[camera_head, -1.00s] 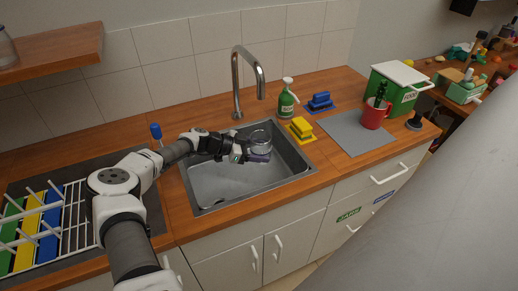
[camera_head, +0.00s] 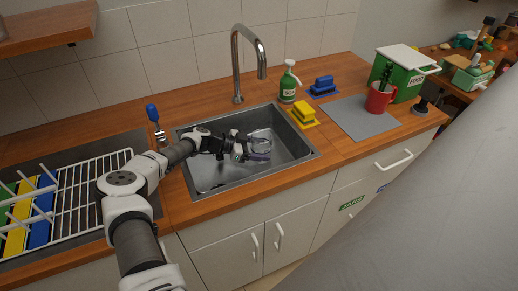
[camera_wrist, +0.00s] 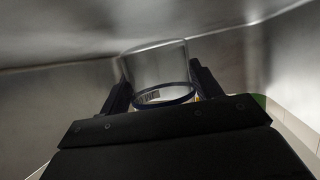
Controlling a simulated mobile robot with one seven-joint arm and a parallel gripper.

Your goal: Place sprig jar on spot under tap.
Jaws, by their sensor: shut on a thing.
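A clear glass jar (camera_head: 260,142) is inside the sink basin, held by my gripper (camera_head: 246,146). In the wrist view the jar (camera_wrist: 156,68) sits between the two dark fingers (camera_wrist: 156,90), with its rim toward the camera and a small barcode-like mark showing through. I see no sprig in it. The metal tap (camera_head: 236,65) rises behind the sink, its spout ending above and near the jar. The sink (camera_head: 215,178) has a grey metal basin. Whether the jar touches the basin floor I cannot tell. A spot marking under the tap is not visible.
A yellow sponge (camera_head: 303,112), a green soap bottle (camera_head: 287,85) and a blue sponge (camera_head: 323,84) stand right of the sink.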

